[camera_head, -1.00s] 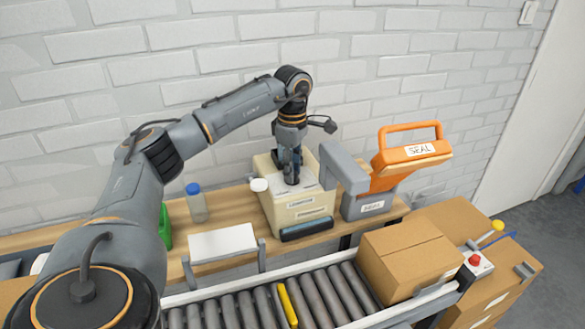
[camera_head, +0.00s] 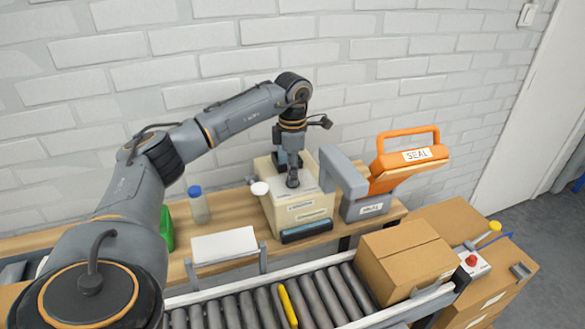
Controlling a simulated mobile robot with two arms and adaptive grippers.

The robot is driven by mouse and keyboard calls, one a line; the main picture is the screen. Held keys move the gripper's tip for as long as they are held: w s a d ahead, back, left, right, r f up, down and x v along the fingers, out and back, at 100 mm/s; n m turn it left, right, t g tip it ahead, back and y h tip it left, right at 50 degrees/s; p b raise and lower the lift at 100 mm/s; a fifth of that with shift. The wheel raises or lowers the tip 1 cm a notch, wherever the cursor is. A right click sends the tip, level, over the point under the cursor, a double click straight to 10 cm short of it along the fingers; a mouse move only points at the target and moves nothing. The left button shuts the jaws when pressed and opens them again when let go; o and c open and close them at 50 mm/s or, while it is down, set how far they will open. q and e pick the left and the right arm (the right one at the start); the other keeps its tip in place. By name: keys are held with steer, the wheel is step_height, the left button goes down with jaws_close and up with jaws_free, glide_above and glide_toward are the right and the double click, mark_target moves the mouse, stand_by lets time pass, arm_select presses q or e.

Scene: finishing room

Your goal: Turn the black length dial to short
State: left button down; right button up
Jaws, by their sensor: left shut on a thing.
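A cream-coloured machine box (camera_head: 270,215) stands on the wooden bench in the middle of the view, with labels on its front. My left gripper (camera_head: 292,182) points down onto its top panel. It is shut on a small dark thing there, which fits the black length dial; the fingers hide most of it, and I cannot read its setting. My right gripper is not in view.
An orange-handled sealer (camera_head: 405,165) marked SEAL stands right of the box. A bottle with a blue cap (camera_head: 198,205) and a white panel (camera_head: 224,245) are to the left. A roller conveyor (camera_head: 322,295) with a cardboard box (camera_head: 402,262) runs in front.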

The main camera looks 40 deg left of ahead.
arm_select(q)
steer(key=n+p, duration=0.1)
steer(key=n, duration=0.5)
steer(key=shift+p, duration=0.4)
steer(key=n+p, duration=0.1)
steer(key=n, duration=0.3)
steer(key=shift+n, duration=1.1)
steer(key=c, duration=1.1)
jaws_free()
steer(key=shift+o, duration=0.2)
